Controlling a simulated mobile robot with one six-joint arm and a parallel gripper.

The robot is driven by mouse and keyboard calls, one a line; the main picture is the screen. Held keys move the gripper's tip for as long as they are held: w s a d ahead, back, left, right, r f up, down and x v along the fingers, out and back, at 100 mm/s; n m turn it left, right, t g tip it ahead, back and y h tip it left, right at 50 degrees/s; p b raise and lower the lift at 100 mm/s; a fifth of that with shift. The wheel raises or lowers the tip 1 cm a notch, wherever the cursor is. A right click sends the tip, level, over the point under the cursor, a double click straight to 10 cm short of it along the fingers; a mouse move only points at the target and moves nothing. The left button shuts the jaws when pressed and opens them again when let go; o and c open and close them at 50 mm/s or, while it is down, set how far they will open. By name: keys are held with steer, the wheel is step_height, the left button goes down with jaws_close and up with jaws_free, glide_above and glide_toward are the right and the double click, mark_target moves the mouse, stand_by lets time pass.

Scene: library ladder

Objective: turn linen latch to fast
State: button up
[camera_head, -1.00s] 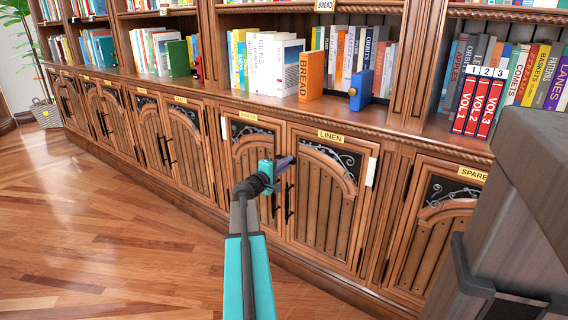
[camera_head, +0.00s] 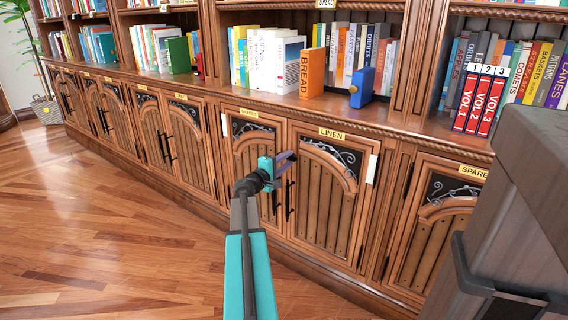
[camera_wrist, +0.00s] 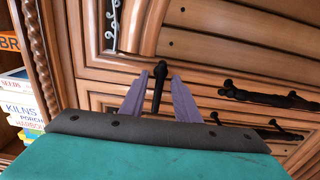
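The LINEN cabinet door (camera_head: 322,205), with a yellow label (camera_head: 331,134), is right of centre in the head view. My gripper (camera_head: 290,158) is at its upper left edge and hides the latch there in that view. In the wrist view a small black latch (camera_wrist: 158,85) stands upright in the picture between the two purple fingers of my gripper (camera_wrist: 158,92). The fingers are open, with a gap seen on each side of the latch. I cannot tell whether either finger touches it.
Black bar handles (camera_wrist: 270,97) lie beside the fingers in the wrist view. The neighbouring door (camera_head: 257,175) is left of LINEN, the SPARE door (camera_head: 432,240) right. Books, including an orange BREAD book (camera_head: 312,73), stand on the shelf above. The wooden floor (camera_head: 100,230) is clear.

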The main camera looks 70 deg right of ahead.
steer(key=shift+a, duration=0.15)
steer(key=shift+a, duration=0.55)
steer(key=p+v, duration=0.2)
steer(key=v, duration=1)
steer(key=shift+w+a, duration=0.2)
